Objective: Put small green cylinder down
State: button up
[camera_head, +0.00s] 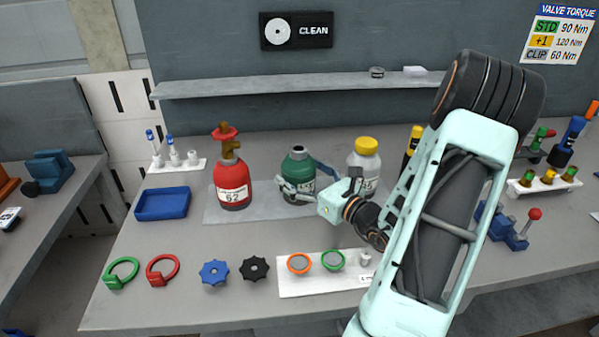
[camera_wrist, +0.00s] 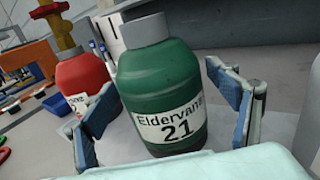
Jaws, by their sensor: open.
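The small green cylinder (camera_head: 297,177) stands upright on a light grey mat (camera_head: 222,214) on the workbench, between a red cylinder and a white one. It has a grey neck and a white label; in the wrist view the green cylinder (camera_wrist: 160,85) reads "Eldervane 21". My gripper (camera_head: 305,188) is open around the green cylinder at mid-height. In the wrist view one finger pad of my gripper (camera_wrist: 168,118) shows on each side, with a visible gap at the right. The cylinder's base is partly hidden by my gripper.
A red cylinder (camera_head: 232,184) with a valve stands close on the left; a white cylinder (camera_head: 365,165) with a yellow cap stands close on the right. A blue tray (camera_head: 162,203) is further left. Rings and knobs lie along the front. A shelf (camera_head: 300,84) is behind.

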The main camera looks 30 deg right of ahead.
jog(key=shift+r, duration=0.15)
jog(key=s, duration=0.4)
jog(key=s+d, duration=0.1)
jog(key=s, duration=0.7)
jog(key=shift+d, duration=0.3)
